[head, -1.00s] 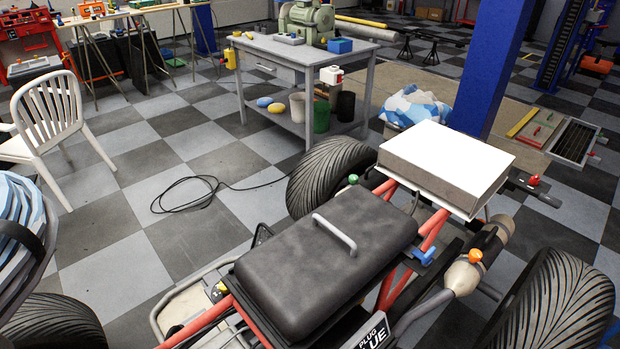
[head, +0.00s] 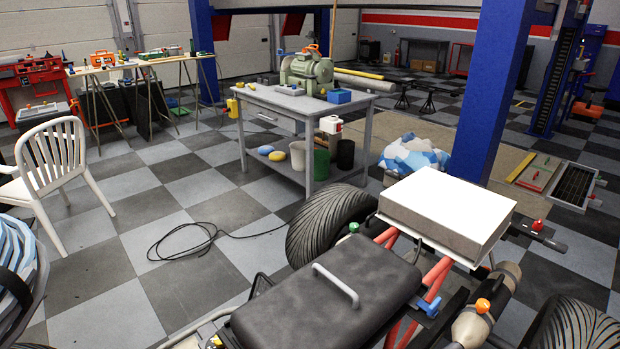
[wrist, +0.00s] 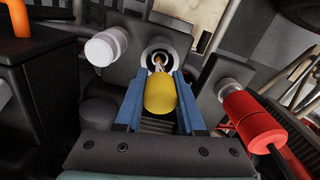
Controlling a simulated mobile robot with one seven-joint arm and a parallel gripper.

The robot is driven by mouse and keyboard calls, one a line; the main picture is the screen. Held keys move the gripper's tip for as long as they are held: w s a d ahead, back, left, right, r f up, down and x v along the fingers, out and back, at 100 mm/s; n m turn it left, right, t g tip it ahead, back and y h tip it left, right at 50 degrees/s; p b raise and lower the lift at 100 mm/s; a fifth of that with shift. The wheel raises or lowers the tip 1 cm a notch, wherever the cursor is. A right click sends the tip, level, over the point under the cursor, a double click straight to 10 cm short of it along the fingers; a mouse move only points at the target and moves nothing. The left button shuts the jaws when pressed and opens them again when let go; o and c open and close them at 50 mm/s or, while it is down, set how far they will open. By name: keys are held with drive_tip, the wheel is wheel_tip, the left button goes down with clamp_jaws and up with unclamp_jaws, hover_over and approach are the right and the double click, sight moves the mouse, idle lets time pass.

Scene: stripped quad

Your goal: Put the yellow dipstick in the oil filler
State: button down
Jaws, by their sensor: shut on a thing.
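In the wrist view, my gripper (wrist: 160,80) has its two blue fingers shut on the yellow dipstick (wrist: 160,97), around its rounded yellow handle. Beyond the handle, a thin pale stem points at a round pale-rimmed opening with a dark inside, which looks like the oil filler (wrist: 144,60). The stem's end overlaps the opening in this view; I cannot tell how deep it is. The handle is still outside the ring. My gripper and the dipstick do not show in the head view.
In the wrist view, a white cap (wrist: 103,47) stands close left of the opening and a red cylinder (wrist: 250,118) lies to the right. In the head view are the quad's black seat (head: 325,305), white box (head: 445,205) and a grey workbench (head: 290,105) behind.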

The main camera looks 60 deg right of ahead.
drive_tip(key=shift+f+b, duration=1.35)
drive_tip(key=shift+f, duration=0.5)
drive_tip(key=shift+c, duration=2.2)
unclamp_jaws()
drive_tip(key=shift+r, duration=0.1)
wheel_tip(320, 180, up, 13)
drive_tip(key=p, duration=0.4)
